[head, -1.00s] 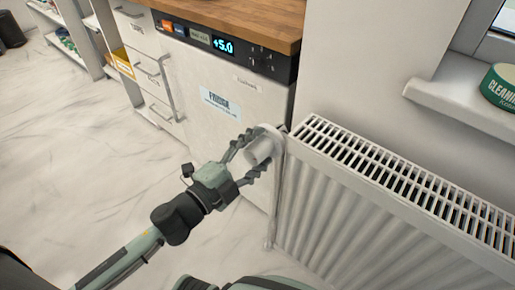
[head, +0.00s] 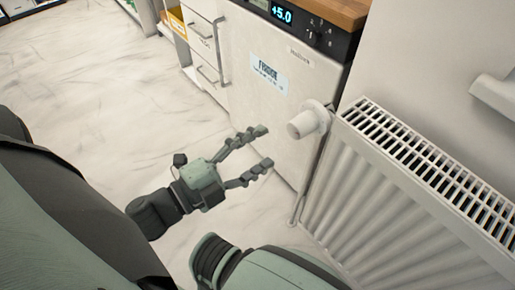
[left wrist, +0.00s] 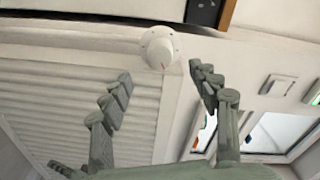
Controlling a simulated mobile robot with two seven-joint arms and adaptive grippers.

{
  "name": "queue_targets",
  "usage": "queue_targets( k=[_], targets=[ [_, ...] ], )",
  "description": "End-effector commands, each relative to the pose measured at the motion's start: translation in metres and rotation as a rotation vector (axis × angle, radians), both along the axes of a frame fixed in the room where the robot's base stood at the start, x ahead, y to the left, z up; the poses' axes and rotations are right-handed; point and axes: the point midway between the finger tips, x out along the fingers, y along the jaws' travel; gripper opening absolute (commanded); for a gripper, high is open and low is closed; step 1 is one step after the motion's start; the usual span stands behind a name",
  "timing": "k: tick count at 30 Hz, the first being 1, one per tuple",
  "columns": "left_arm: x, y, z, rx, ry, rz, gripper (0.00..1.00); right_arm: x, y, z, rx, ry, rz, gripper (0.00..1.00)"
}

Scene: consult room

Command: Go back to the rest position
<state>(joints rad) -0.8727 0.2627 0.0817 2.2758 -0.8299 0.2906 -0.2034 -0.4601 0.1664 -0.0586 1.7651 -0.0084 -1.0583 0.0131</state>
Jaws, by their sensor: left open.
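My left gripper (head: 266,148) is open and empty in the head view, its fingers pointing right toward the radiator valve knob. The white valve knob (head: 309,121) sits at the radiator's upper left end, a short gap beyond the fingertips. In the left wrist view the knob (left wrist: 160,47) shows beyond and between the two open fingers (left wrist: 160,88), touching neither. A small red mark shows on its face. My right gripper is in neither view.
The white radiator (head: 395,200) stands at the right against the wall. The fridge (head: 280,85) with its lit display is behind the knob, with drawers (head: 205,45) to its left. The marble floor (head: 95,75) at the left is clear.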

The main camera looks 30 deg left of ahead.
Motion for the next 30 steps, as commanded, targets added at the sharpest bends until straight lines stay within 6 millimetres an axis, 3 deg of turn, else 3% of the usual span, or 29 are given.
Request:
queue_targets(
  k=[16,20,23,25,27,30],
  targets=[
    [-0.001,0.001,0.0,0.0,0.0,0.001,0.61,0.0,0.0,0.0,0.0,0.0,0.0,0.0],
    [0.007,0.014,-0.013,-0.035,0.04,0.061,0.61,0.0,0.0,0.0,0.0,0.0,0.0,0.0],
    [0.022,0.042,-0.046,-0.121,0.14,0.201,0.61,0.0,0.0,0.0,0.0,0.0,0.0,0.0],
    [0.032,0.068,-0.084,-0.209,0.253,0.341,0.61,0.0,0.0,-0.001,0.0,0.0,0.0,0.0],
    [0.034,0.091,-0.132,-0.309,0.394,0.492,0.61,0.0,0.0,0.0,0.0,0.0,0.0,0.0],
    [0.023,0.109,-0.204,-0.444,0.623,0.695,0.61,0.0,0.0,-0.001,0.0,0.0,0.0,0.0]
  ],
)
